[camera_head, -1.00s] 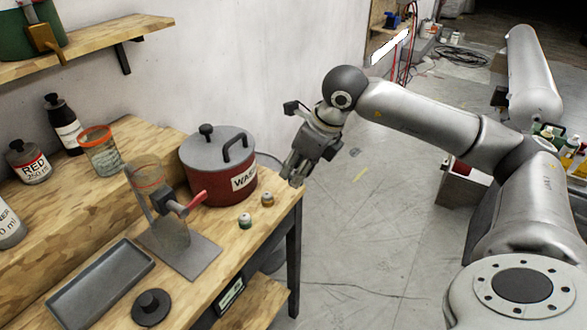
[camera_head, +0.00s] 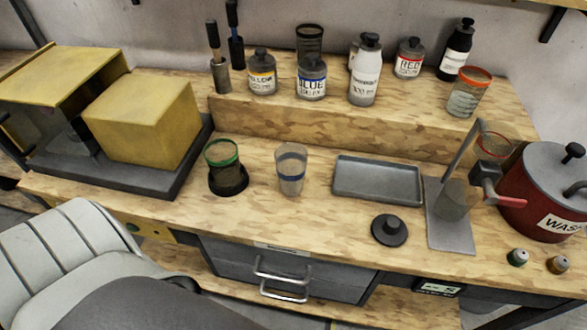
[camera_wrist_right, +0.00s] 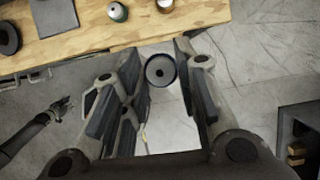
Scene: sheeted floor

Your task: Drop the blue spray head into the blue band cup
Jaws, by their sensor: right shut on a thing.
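The blue band cup (camera_head: 291,177) stands upright on the workbench in the head view. It is clear, with a blue band near its top, and looks empty. In the right wrist view my right gripper (camera_wrist_right: 160,77) is shut on a small round thing (camera_wrist_right: 160,71), seen end-on as a dark ring with a grey middle. It appears to be the spray head; its blue colour is hard to make out. It is held over the floor, off the bench's edge. A dark arm with a gripper (camera_wrist_right: 62,108), apparently my left, shows small at lower left; its jaws are unclear.
A green-banded cup (camera_head: 222,173) in a dark holder stands left of the blue band cup. A grey tray (camera_head: 378,180), a black lid (camera_head: 389,230) and a stand (camera_head: 450,235) are to its right. Two small caps, green (camera_head: 517,257) and tan (camera_head: 558,264), sit near the red pot (camera_head: 535,190).

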